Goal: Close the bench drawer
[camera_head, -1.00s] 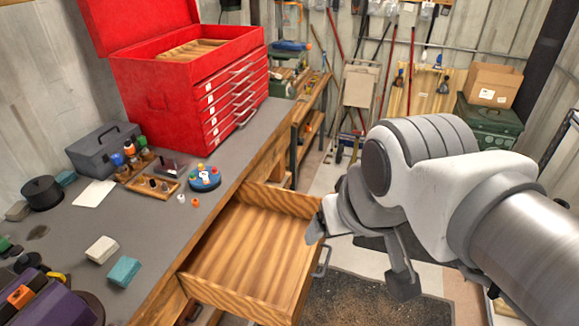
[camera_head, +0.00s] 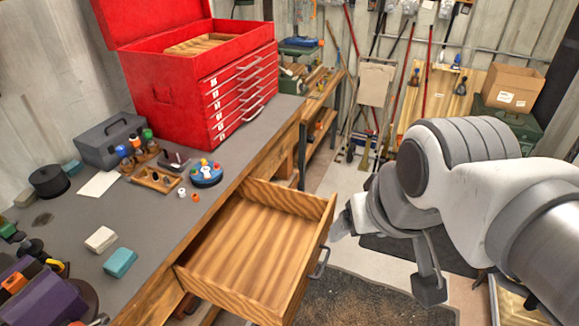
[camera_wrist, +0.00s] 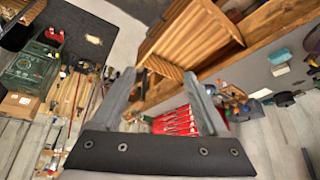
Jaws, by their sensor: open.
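The bench drawer (camera_head: 240,245) is pulled out from the wooden workbench (camera_head: 275,150) and looks empty. Its dark handle (camera_head: 321,262) is on the front panel at the right. My gripper (camera_head: 386,252) is open and empty, just beyond the drawer front, with one finger close to the far front corner. In the head view a small gap shows between that finger and the drawer. In the wrist view the drawer (camera_wrist: 190,38) lies ahead of my open gripper (camera_wrist: 160,85). I cannot tell if a finger touches the handle.
A red tool chest (camera_head: 185,85) stands on the grey bench top, with a grey toolbox (camera_head: 108,145) and small items nearby. A dark mat (camera_head: 370,300) lies on the floor. A cardboard box (camera_head: 500,88) sits on a green case at the back right.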

